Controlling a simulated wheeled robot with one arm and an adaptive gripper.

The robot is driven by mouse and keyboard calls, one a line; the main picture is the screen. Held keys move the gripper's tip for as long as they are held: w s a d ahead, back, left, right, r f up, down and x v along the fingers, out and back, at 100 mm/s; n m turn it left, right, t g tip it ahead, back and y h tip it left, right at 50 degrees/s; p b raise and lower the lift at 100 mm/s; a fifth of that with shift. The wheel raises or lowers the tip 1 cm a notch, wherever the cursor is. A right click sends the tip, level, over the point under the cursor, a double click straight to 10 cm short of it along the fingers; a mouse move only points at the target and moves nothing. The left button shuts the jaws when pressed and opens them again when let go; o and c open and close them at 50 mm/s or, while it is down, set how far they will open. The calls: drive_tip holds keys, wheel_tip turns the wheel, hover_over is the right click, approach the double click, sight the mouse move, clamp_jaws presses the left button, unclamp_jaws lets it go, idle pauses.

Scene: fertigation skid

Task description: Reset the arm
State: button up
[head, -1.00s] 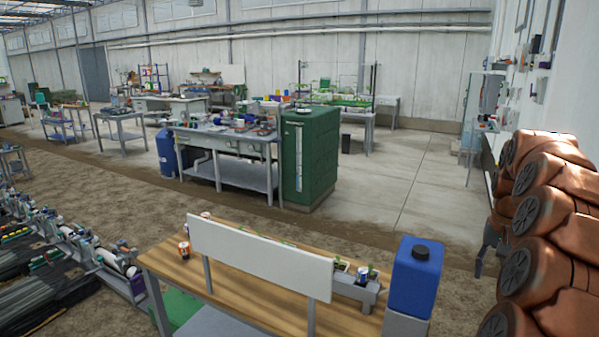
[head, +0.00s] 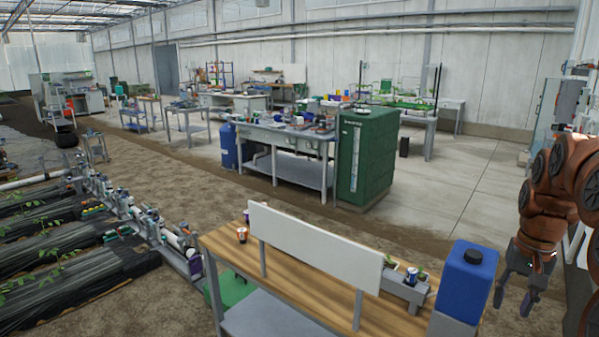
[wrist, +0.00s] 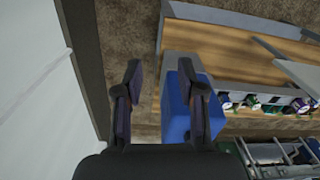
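My gripper (head: 515,289) hangs at the right edge of the head view, fingers pointing down. It is to the right of the blue container (head: 466,282) and apart from it. In the wrist view my gripper (wrist: 166,90) shows two dark fingers spread apart with nothing between them. The blue container (wrist: 178,105) shows beyond and partly behind the right finger there. My orange arm is folded above the gripper in the head view.
A wooden bench (head: 330,291) with a white panel (head: 312,244) stands in front. A green cabinet (head: 367,157) and a grey worktable (head: 285,141) stand behind it. Plant rows (head: 60,235) lie to the left.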

drive_tip(key=s+a+n, duration=0.2)
drive_tip(key=s+a, duration=0.2)
drive_tip(key=a, duration=0.6)
drive_tip(key=s+a+f+n, duration=0.2)
drive_tip(key=s+a+f, duration=0.2)
drive_tip(key=s+a, duration=0.3)
drive_tip(key=s+a+f+n+g, duration=0.1)
drive_tip(key=s+a, duration=0.6)
drive_tip(key=s, duration=0.7)
wheel_tip(320, 180, down, 3)
drive_tip(key=shift+s+a+r+n+g, duration=0.1)
drive_tip(key=shift+s+a+n+g, duration=0.15)
drive_tip(key=shift+n, duration=0.35)
